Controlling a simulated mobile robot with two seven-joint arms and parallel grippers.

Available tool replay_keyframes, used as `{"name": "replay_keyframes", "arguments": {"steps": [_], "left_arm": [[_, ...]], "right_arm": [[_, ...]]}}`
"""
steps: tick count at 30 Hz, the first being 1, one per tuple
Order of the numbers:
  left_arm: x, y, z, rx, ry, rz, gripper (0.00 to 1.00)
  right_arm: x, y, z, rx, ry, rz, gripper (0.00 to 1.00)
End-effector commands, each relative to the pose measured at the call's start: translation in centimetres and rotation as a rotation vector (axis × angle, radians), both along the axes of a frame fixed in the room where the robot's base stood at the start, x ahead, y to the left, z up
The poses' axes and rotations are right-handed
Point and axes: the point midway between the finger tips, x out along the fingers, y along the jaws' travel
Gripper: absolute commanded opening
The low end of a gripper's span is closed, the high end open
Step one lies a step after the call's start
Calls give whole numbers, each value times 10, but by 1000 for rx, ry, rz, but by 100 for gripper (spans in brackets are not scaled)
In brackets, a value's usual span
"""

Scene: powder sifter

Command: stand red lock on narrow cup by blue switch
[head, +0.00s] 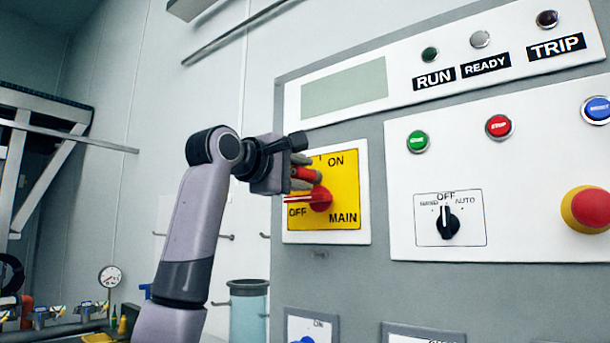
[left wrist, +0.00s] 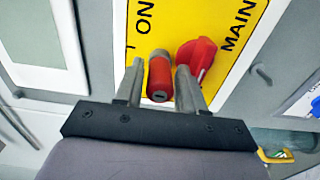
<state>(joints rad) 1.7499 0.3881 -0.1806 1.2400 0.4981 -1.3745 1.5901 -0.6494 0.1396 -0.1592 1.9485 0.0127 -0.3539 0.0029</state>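The red lock (left wrist: 160,76) is a small red cylinder with a keyhole in its near end. It is at the yellow main switch plate, beside the red switch handle (left wrist: 197,58). The lock also shows in the head view (head: 305,174), partly covered by my fingers. My left gripper (left wrist: 159,78) has one finger on each side of the lock, with narrow gaps visible, so it looks open around it. A blue switch (head: 304,340) is cut off at the bottom of the head view. I cannot make out the narrow cup. My right gripper is out of view.
A teal cylinder with a dark rim (head: 249,312) stands low, left of the cabinet. The cabinet front carries buttons, a black selector (head: 447,223) and a red emergency knob (head: 589,209). Thin pegs stick out of the wall below the yellow plate's left.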

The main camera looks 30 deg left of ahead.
Motion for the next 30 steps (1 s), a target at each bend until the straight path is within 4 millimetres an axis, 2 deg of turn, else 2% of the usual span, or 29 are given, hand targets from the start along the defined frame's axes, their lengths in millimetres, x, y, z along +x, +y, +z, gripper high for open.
{"name": "replay_keyframes", "arguments": {"steps": [1, 3, 10, 30], "left_arm": [[0, 0, 0, 0, 0, 0, 21], [0, 0, 0, 0, 0, 0, 0], [-2, 0, 0, 0, -2, 0, 0], [-29, 2, 0, 0, -4, 0, 0]], "right_arm": [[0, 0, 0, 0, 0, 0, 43], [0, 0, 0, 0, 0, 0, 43], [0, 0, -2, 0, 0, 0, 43], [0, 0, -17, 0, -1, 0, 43]]}}
